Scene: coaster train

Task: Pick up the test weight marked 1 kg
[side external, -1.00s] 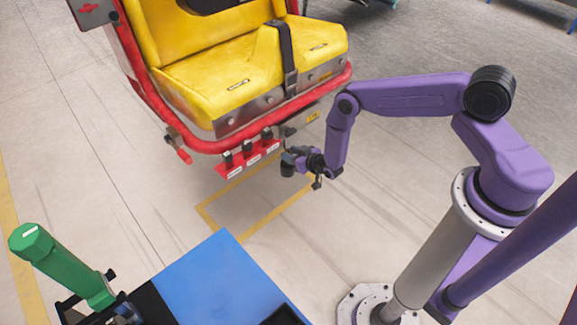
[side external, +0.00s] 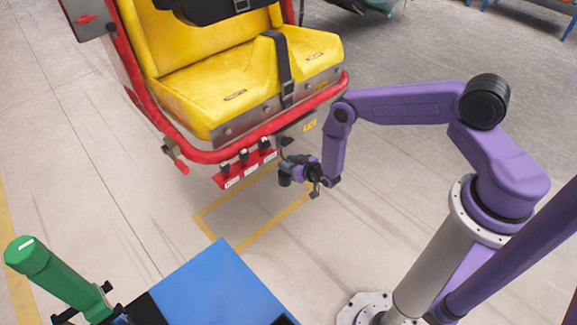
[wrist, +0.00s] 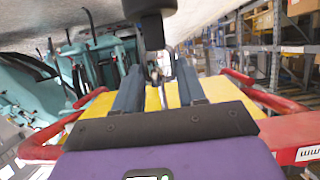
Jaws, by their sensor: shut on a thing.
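My gripper (side external: 294,165) is by the right end of a red rack (side external: 250,169) under the yellow seat. It is shut on a small dark object (side external: 284,180), which shows at the fingertips in the side external view. In the wrist view my two grey fingers (wrist: 158,80) close towards a thin metal part below a black shape (wrist: 150,22). I cannot tell whether the held object is the 1 kg weight, as no marking on it is readable. Several small black objects (side external: 243,158) stand on the rack above white labels too small to read.
The yellow seat (side external: 205,95) has a red tubular rim (side external: 215,155) close to my gripper. A blue surface (side external: 222,285) and a green post (side external: 60,275) are at the front left. The floor inside the yellow outline (side external: 235,215) is clear. Shelving (wrist: 262,60) shows behind.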

